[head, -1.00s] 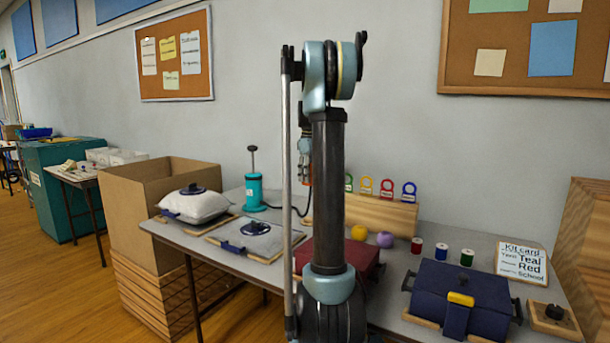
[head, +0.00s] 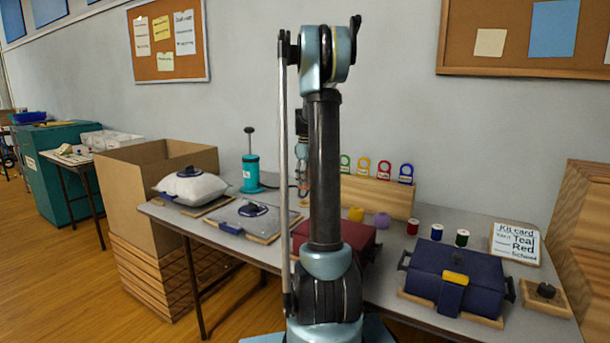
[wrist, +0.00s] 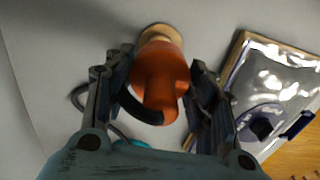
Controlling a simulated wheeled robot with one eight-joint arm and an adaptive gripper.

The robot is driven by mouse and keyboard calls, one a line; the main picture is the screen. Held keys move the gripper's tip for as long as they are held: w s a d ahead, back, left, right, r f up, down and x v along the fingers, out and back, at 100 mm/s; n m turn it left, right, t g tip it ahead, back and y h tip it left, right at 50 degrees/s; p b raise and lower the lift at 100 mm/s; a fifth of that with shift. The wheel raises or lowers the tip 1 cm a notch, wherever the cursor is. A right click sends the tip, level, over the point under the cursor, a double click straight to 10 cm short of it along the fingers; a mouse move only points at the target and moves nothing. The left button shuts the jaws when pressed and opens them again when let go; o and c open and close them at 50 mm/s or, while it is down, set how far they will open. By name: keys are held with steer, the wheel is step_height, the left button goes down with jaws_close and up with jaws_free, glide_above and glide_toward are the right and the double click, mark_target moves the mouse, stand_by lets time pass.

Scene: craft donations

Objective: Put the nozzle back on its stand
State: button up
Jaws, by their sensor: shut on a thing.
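In the wrist view the orange nozzle (wrist: 160,75) sits between the two fingers of my gripper (wrist: 165,105), which is shut on it. A dark curved hose runs by the nozzle. A round tan piece (wrist: 156,32), which may be the stand, shows at the nozzle's far end; I cannot tell whether they touch. In the head view my arm hides most of the gripper and the nozzle. The teal pump (head: 251,173) with a black handle stands upright at the back of the table, left of my arm.
A grey bag on a board (head: 247,222) and a stuffed white pillow (head: 190,189) lie at left. A red case (head: 358,246), a navy case (head: 458,277), thread spools and a wooden rack with coloured tags (head: 388,203) are at right. A cardboard box (head: 130,190) stands beside the table.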

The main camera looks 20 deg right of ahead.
steer(key=shift+f, duration=2.1)
steer(key=shift+f, duration=1.3)
steer(key=o, duration=1.2)
steer(key=shift+c, duration=0.2)
steer(key=shift+r, duration=0.1)
